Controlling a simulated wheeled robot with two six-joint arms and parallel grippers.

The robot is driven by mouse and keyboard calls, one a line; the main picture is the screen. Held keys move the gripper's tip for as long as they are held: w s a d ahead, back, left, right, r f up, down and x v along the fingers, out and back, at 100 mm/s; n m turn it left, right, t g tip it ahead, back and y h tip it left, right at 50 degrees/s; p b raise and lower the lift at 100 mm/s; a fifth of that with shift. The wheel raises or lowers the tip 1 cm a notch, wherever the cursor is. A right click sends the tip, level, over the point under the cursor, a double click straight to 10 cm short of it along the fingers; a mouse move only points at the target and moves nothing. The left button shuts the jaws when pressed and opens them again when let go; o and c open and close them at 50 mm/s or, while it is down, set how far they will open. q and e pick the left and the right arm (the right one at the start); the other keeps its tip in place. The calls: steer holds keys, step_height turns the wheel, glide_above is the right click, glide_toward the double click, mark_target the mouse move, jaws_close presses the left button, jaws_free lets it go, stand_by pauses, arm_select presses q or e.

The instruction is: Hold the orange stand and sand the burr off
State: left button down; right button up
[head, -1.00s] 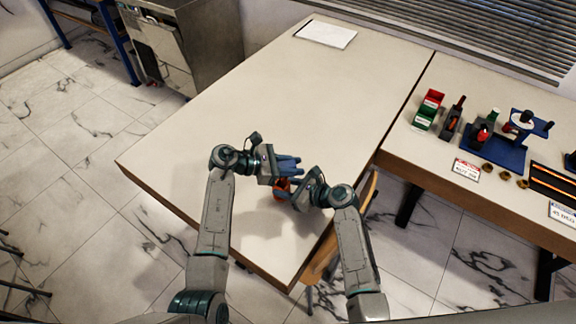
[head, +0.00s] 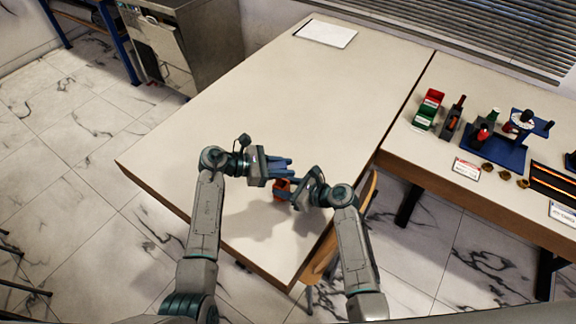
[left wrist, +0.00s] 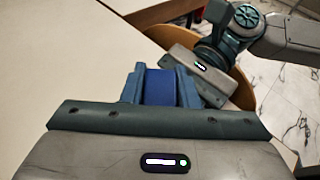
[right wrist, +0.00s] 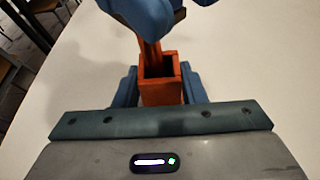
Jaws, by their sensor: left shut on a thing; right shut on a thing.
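The orange stand (head: 281,187) is at the near part of the table. In the right wrist view it shows as an orange square box (right wrist: 162,92) with an open top and a taller orange piece behind. My right gripper (head: 294,191) is shut on it from the right. My left gripper (head: 281,168) is shut on a blue block (left wrist: 160,86), seen between its fingers in the left wrist view. The left fingers (right wrist: 155,12) also show above the stand in the right wrist view. I cannot make out the burr, nor whether block and stand touch.
The white table (head: 270,85) is clear apart from a paper pad (head: 325,33) at its far end. A side table (head: 430,140) at right holds red and green bins (head: 428,108), a blue rig (head: 495,148), brass pieces (head: 503,175) and label cards (head: 466,169).

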arm_select(q)
steer(key=shift+s+a+f, duration=0.1)
steer(key=shift+a+f, duration=0.2)
steer(key=shift+f, duration=0.1)
steer(key=shift+d, duration=0.15)
steer(key=shift+d, duration=0.65)
steer(key=w+d+r, duration=0.1)
steer(key=d+r, duration=0.2)
steer(key=r, duration=0.2)
steer(key=shift+r, duration=0.3)
steer(key=shift+d, duration=0.15)
